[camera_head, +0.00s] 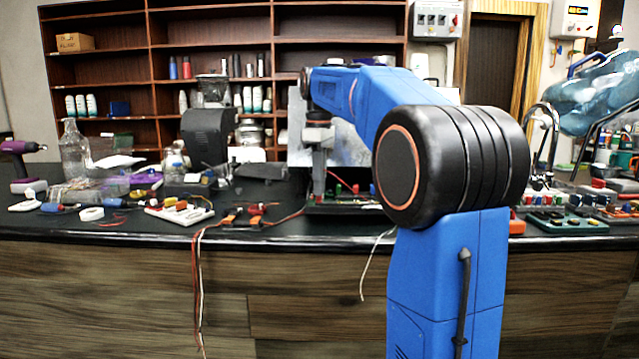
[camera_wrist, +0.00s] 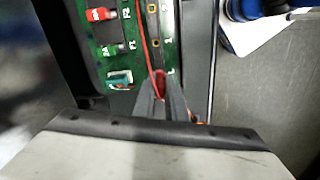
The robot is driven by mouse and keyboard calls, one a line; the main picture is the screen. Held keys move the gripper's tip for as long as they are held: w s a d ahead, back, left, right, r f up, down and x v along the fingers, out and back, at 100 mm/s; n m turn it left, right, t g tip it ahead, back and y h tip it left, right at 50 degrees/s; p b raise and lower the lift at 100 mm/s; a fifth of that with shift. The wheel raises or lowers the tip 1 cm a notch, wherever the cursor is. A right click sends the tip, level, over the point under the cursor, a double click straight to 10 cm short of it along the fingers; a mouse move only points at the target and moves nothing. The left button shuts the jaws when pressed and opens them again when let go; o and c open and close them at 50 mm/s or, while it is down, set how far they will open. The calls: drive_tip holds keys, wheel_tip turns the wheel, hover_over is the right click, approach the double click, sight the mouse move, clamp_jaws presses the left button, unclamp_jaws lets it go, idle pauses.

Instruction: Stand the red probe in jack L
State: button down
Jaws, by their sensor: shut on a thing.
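In the wrist view my gripper (camera_wrist: 162,98) is shut on the red probe (camera_wrist: 160,80), over the near end of a green circuit board (camera_wrist: 132,50). The probe's red lead runs up over the board. Two small yellow-edged square sockets (camera_wrist: 155,42) lie in the strip beside the lead. A white mark that may be an L is just right of the probe. Jack L itself I cannot make out; the fingers and probe may cover it. I cannot tell whether the probe's tip touches the board. In the head view my gripper (camera_head: 318,188) points down at the dark unit on the counter.
Beside the probe the board carries a red part (camera_wrist: 101,14), a green part (camera_wrist: 110,50) and a teal-and-white part (camera_wrist: 119,79). A dark raised wall (camera_wrist: 200,60) borders the board. Cables (camera_head: 201,275) hang over the counter's front edge. A white connector block (camera_head: 180,213) lies left.

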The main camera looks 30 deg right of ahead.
drive_tip(key=c, duration=1.7)
unclamp_jaws()
wheel_tip(320, 180, up, 12)
drive_tip(key=s+a+f+m+t, duration=0.1)
drive_tip(key=s+a+f, duration=0.4)
drive_tip(key=s+f, duration=0.5)
drive_tip(key=s+a+f+m+t, duration=0.2)
drive_tip(key=s+a+f+m, duration=0.2)
drive_tip(key=s+f, duration=0.6)
drive_tip(key=s+a+f+m+t, duration=0.1)
drive_tip(key=s+a+f+m, duration=0.2)
drive_tip(key=f, duration=1.5)
drive_tip(key=shift+s+a+f+t, duration=0.15)
drive_tip(key=shift+s+a, duration=0.5)
drive_tip(key=shift+s, duration=0.55)
drive_tip(key=shift+s+a+t, duration=0.1)
drive_tip(key=shift+s+a, duration=0.55)
drive_tip(key=shift+s, duration=0.5)
drive_tip(key=shift+s+a+f+t, duration=0.15)
drive_tip(key=shift+s+a, duration=0.5)
drive_tip(key=shift+s, duration=0.55)
